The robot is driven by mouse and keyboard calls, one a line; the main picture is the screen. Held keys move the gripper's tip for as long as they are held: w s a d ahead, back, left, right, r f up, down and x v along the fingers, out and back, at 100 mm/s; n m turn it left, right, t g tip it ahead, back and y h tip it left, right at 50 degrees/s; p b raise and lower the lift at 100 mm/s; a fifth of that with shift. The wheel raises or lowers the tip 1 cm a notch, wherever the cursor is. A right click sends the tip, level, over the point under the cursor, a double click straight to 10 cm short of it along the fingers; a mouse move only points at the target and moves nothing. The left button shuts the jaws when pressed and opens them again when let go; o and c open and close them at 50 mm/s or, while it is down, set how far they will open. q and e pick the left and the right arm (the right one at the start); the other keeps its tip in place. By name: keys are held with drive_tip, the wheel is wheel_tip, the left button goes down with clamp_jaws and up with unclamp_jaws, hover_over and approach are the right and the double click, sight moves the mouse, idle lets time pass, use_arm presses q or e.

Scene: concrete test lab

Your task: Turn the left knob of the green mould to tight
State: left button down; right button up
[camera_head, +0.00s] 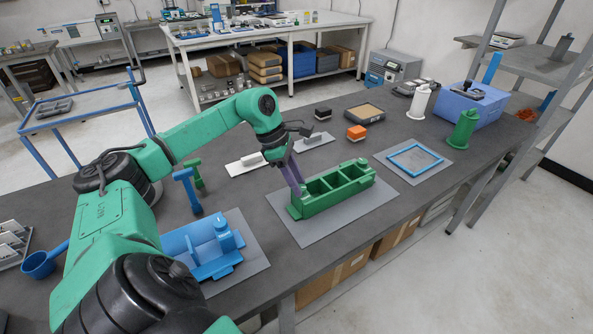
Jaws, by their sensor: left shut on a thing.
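The green mould (340,198) is a long block with open square compartments. It lies on a grey mat (318,232) in the middle of the dark table. My left gripper (298,189) points down at the mould's left end, its slim purple-grey fingers shut on the left knob there. The fingers mostly hide that knob, so its turn position cannot be read. A small green knob also shows at the mould's far right end. My right gripper is out of view.
A blue mould (195,262) stands on a mat to the left. A blue frame (432,169) lies on a mat to the right. The table's front edge is close.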

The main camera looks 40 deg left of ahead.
use_arm(q)
drive_tip(key=shift+w+r+m+g+p, duration=0.15)
drive_tip(key=shift+r+m+g+p, duration=0.2)
drive_tip(key=shift+m+p, duration=0.4)
drive_tip(key=m, duration=0.1)
drive_tip(key=m+g, duration=0.1)
drive_tip(key=m, duration=0.1)
drive_tip(key=shift+w+f+h+p, duration=0.1)
drive_tip(key=shift+f+h+p, duration=0.1)
drive_tip(key=shift+h+p, duration=0.15)
drive_tip(key=m+g, duration=0.1)
drive_tip(key=m, duration=0.1)
drive_tip(key=shift+w+m, duration=0.15)
drive_tip(key=shift+m, duration=0.2)
drive_tip(key=m+g, duration=0.1)
drive_tip(key=m, duration=0.3)
drive_tip(key=shift+w+f+g, duration=0.15)
drive_tip(key=shift+g, duration=0.2)
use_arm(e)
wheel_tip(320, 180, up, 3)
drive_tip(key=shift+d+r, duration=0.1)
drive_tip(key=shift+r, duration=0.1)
use_arm(q)
drive_tip(key=shift+m, duration=0.3)
drive_tip(key=c, duration=0.5)
unclamp_jaws()
drive_tip(key=shift+y, duration=0.45)
